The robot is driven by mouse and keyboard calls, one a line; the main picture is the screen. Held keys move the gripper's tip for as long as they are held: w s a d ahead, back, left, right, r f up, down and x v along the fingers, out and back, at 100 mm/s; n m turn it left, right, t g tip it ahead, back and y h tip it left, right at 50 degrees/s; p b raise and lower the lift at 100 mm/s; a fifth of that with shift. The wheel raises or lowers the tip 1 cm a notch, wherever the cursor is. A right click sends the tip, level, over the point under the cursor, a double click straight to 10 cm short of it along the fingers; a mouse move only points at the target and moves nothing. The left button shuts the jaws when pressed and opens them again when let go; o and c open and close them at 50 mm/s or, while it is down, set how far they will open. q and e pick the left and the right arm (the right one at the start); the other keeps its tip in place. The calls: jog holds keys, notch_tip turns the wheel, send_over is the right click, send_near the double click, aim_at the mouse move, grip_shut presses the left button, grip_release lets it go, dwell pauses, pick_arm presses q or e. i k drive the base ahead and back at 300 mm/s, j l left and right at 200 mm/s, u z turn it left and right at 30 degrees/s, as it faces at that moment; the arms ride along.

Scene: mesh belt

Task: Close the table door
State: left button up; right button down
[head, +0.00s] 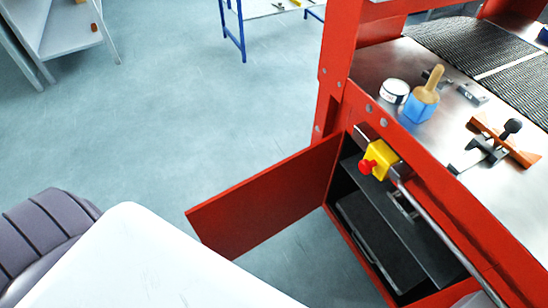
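The table door (268,207) is a flat red panel on the front of the red machine table (424,185). It stands wide open, swung out to the left from the left edge of the cabinet opening. The dark cabinet interior (383,241) shows, with a black shelf and a black box-like object inside. Neither of my grippers is in view, and nothing visible touches the door.
A yellow box with a red button (376,161) and a metal rail (447,240) stick out above the opening. A blue brush (422,105), white tin (394,91) and tools lie on the tabletop. Floor left of the door is clear. Grey shelving (67,33) stands far left.

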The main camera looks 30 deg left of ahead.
aim_at(234, 221)
jog(key=k+z, duration=0.2)
jog(key=k, duration=0.2)
jog(key=k+l+z, duration=0.15)
jog(key=k, duration=0.25)
jog(key=k+l+z, duration=0.2)
jog(key=k, duration=0.15)
jog(key=j+z, duration=0.7)
jog(key=j, duration=0.25)
jog(key=j+z, duration=0.4)
jog(key=k+j, duration=0.1)
jog(key=j, duration=0.4)
jog(key=k+j, duration=0.1)
jog(key=j, duration=0.4)
jog(key=k+j, duration=0.1)
jog(key=j, duration=0.4)
jog(key=k+j, duration=0.1)
jog(key=j, duration=0.4)
jog(key=k+j, duration=0.1)
jog(key=j, duration=0.4)
jog(key=k+j, duration=0.15)
jog(key=j, duration=0.35)
